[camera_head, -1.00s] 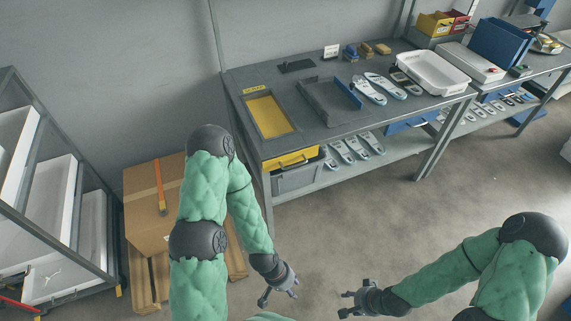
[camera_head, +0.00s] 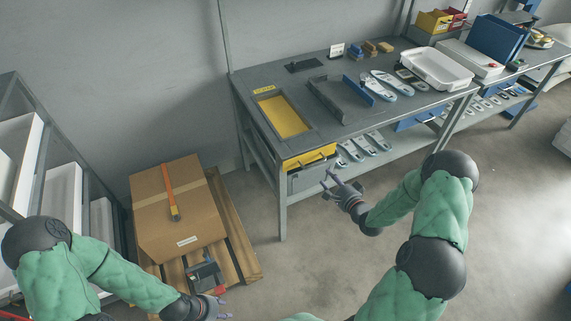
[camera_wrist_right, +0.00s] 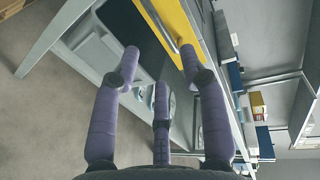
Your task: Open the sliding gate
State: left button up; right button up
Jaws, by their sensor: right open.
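A yellow front with a bar handle (camera_head: 310,157) is set in the left end of the grey workbench, under a yellow recess (camera_head: 284,116). A grey tray (camera_head: 335,98) with a blue edge piece (camera_head: 358,89) lies on the bench top. I cannot tell which of these is the sliding gate. My right gripper (camera_head: 340,184) is open and empty, just in front of and below the yellow front. In the right wrist view, the yellow front (camera_wrist_right: 176,22) is beyond the open fingers (camera_wrist_right: 160,62), apart from them. My left gripper (camera_head: 224,304) is low, open and empty, near the pallet.
A cardboard box (camera_head: 178,208) stands on a wooden pallet (camera_head: 240,245) at left. A shelf rack (camera_head: 35,165) is at far left. Insoles (camera_head: 378,87) and a white tray (camera_head: 436,68) are on the bench. The floor (camera_head: 300,270) between my arms is clear.

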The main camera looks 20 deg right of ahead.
aim_at(316, 164)
jog(key=b+x, duration=0.3)
jog(key=x, duration=0.6)
jog(key=shift+w+f, duration=0.2)
jog(key=shift+w, duration=0.6)
grip_shut()
